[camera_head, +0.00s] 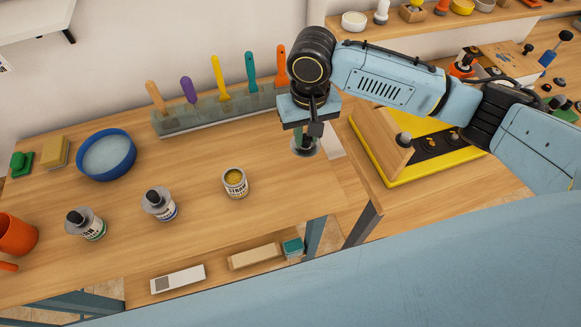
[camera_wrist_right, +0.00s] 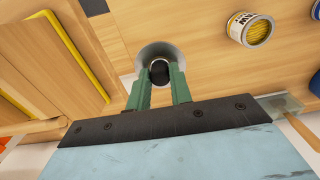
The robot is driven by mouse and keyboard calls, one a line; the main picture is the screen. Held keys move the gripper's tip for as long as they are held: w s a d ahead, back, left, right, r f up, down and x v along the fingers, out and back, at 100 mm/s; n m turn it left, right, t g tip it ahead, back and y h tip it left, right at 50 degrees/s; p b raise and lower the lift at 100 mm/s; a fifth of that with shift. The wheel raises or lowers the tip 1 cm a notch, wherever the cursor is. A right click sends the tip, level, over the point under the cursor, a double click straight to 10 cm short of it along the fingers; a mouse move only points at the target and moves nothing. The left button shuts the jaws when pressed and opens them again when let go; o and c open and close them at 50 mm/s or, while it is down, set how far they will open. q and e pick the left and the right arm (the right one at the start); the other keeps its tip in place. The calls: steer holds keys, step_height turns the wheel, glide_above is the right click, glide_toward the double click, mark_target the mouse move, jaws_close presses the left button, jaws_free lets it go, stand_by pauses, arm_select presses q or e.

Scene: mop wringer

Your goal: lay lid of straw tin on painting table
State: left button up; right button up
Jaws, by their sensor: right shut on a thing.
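The straw tin (camera_head: 235,183) stands open on the painting table (camera_head: 270,209), with yellow filling showing; it also shows in the right wrist view (camera_wrist_right: 249,30). My right gripper (camera_head: 304,138) is to the right of the tin, pointing down near the table's right end. It is shut on the dark knob of the round grey lid (camera_head: 309,153), which also shows between the fingers in the right wrist view (camera_wrist_right: 149,52). The lid is level and low over the table; I cannot tell whether it touches the wood. My left gripper is not in view.
Two lidded tins (camera_head: 160,205) (camera_head: 87,224) stand left of the straw tin. A rack of coloured-handled tools (camera_head: 205,117) runs along the back, and a blue bowl (camera_head: 106,155) is at left. A yellow-edged tray (camera_head: 440,165) lies right of the gripper. Wood around the straw tin is clear.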

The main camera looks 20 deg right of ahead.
steer(key=a+f+p, duration=0.1)
steer(key=f, duration=0.1)
steer(key=s+a+f+p, duration=0.1)
steer(key=f, duration=0.1)
steer(key=a+f+p, duration=0.1)
steer(key=f, duration=0.2)
steer(key=shift+s+a, duration=0.3)
steer(key=shift+a, duration=0.05)
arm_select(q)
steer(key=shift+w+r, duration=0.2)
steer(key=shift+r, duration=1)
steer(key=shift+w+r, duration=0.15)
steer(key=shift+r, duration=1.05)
arm_select(e)
steer(key=shift+f, duration=2.3)
steer(key=shift+f, duration=0.1)
steer(key=o, duration=0.9)
